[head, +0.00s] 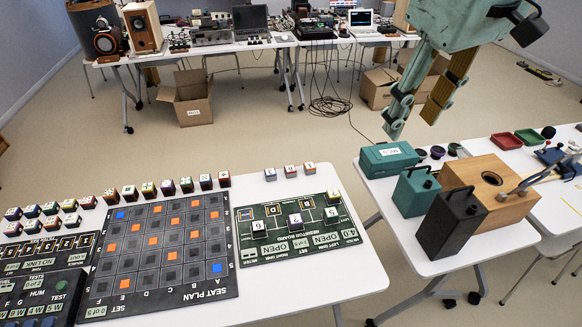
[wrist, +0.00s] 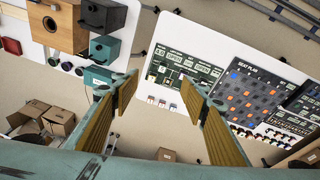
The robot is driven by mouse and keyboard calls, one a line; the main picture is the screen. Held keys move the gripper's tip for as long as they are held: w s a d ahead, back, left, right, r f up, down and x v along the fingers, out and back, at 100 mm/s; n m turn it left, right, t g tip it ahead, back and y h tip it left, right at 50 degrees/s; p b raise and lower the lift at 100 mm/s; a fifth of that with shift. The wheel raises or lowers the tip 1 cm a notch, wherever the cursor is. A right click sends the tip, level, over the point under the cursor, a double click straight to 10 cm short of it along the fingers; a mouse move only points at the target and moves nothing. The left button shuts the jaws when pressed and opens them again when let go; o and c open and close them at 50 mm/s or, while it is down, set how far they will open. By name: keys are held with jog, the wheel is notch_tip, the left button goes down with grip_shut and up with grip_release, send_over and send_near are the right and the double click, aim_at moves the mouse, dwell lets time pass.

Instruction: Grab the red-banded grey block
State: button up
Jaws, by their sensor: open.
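My gripper (head: 412,127) is open and empty, in the air above the gap between the two tables. In the wrist view its fingers (wrist: 160,92) stand wide apart with nothing between them. Small blocks stand in a row behind the seat plan board (head: 230,277), and three more (head: 291,171) stand behind the resistor board (head: 258,251). Another group of small blocks (head: 50,208) is at the far left. They are too small to tell which one is grey with a red band. My gripper is well apart from all of them.
On the right table are a teal box (head: 388,158), a teal case (head: 414,190), a black case (head: 452,222) and a wooden box (head: 472,170). Red (head: 505,141) and green (head: 530,136) trays lie behind. Cardboard boxes (head: 193,105) stand on the floor.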

jog(key=w+a+f+n, duration=0.2)
jog(key=w, duration=0.6)
jog(key=w+a+f+n, duration=0.2)
jog(key=w+a, duration=0.1)
jog(key=w, duration=0.4)
jog(key=n+g, duration=0.3)
jog(key=n, duration=0.9)
send_over(290, 169)
notch_tip(290, 169, down, 38)
jog(key=r, duration=0.1)
jog(key=shift+f, duration=0.25)
jog(key=shift+f+b, duration=0.55)
jog(key=shift+f, duration=3.75)
jog(key=shift+f, duration=0.1)
